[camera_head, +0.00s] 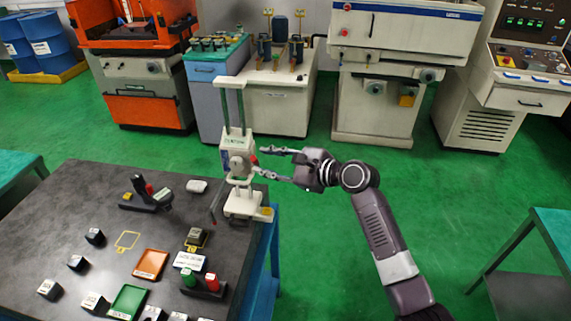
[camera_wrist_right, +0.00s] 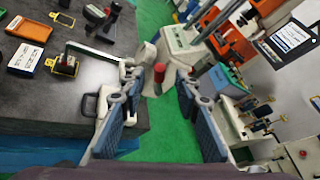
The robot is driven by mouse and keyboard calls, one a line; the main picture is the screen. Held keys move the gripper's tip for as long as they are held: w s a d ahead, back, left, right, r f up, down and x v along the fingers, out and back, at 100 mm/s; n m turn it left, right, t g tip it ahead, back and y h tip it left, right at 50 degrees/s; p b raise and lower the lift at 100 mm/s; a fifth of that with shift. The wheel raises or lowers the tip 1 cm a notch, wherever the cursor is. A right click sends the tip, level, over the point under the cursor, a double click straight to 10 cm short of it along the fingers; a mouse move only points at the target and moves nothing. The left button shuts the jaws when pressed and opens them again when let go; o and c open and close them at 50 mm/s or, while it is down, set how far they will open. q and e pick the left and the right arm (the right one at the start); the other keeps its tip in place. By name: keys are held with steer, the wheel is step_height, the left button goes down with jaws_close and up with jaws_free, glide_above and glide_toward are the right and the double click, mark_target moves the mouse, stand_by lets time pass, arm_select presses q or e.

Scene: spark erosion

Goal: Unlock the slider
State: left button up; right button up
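A white measuring stand (camera_head: 236,160) with two upright columns stands at the right edge of the dark table. Its slider body (camera_head: 233,142) has a label, a round dial-like part and a small red knob (camera_head: 254,160) on the right side. My right gripper (camera_head: 263,161) is open beside the slider, its two fingers pointing left towards the red knob. In the right wrist view, the red knob (camera_wrist_right: 158,74) shows between the two open fingers (camera_wrist_right: 158,88), and I cannot tell whether they touch it. My left gripper is not in view.
The dark table (camera_head: 75,200) holds an orange tray (camera_head: 151,264), a green tray (camera_head: 128,301), several small dark blocks and a stand with green and red pieces (camera_head: 203,282). Green floor lies open right of the table. Machines line the back.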

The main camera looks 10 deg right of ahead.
steer(key=v, duration=0.9)
steer(key=shift+s+d, duration=0.25)
steer(key=shift+r, duration=0.15)
